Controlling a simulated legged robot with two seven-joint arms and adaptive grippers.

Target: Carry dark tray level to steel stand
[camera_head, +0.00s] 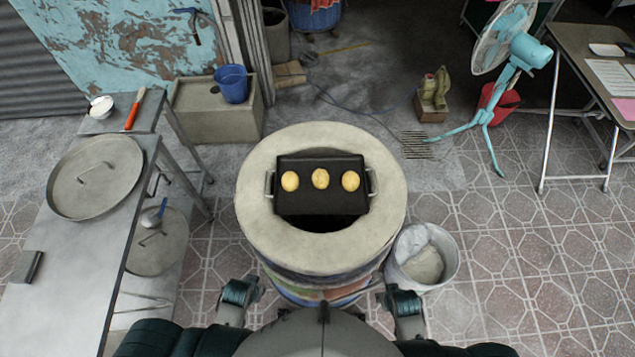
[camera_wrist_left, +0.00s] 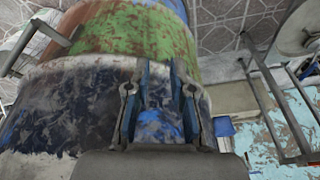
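The dark tray (camera_head: 320,201) lies flat across the opening of the barrel oven (camera_head: 384,230) and carries three yellow pieces of dough or bread (camera_head: 320,178). It has a metal loop handle at each end. The steel stand (camera_head: 75,270) is the grey metal table on the left. My left gripper (camera_head: 243,290) is low at the barrel's near left side, apart from the tray. In the left wrist view its two fingers (camera_wrist_left: 158,105) are spread and empty before the painted barrel wall. My right gripper (camera_head: 402,300) is low at the near right; its fingers are unclear.
A round lid (camera_head: 96,177), a white bowl (camera_head: 101,107) and a red-handled brush (camera_head: 134,110) are on the left tables. A white bucket (camera_head: 422,258) stands right of the barrel. A teal fan (camera_head: 515,60) is at the back right. Tiled floor separates the barrel and table.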

